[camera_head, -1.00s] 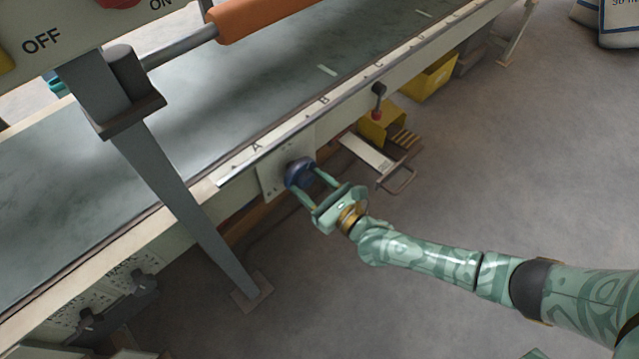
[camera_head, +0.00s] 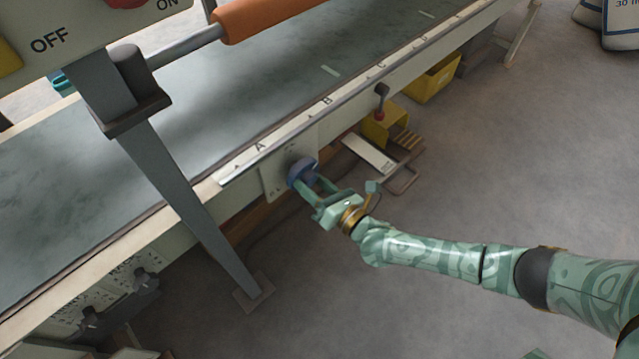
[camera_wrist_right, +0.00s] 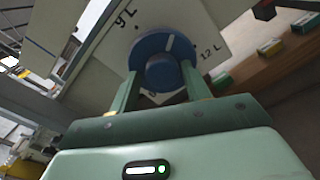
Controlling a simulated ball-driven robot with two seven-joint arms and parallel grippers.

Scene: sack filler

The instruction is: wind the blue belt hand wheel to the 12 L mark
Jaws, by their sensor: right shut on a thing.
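The blue belt hand wheel (camera_head: 302,171) sits on a pale dial plate (camera_head: 272,182) on the near side of the conveyor. In the right wrist view the wheel (camera_wrist_right: 156,54) has a white pointer line on its face. The line points up, between the "9 L" mark (camera_wrist_right: 125,18) at upper left and the "12 L" mark (camera_wrist_right: 212,52) at right. My right gripper (camera_head: 307,184) is shut on the wheel, with one finger on each side of its hub. The lower part of the dial is partly hidden by my gripper. My left gripper is out of view.
The conveyor belt (camera_head: 230,110) runs diagonally behind the wheel, with a lettered rail along its edge. A red-knobbed lever (camera_head: 380,100) and a yellow pedal guard (camera_head: 384,125) are to the right. A grey post (camera_head: 185,205) stands left. Floor to the right is open.

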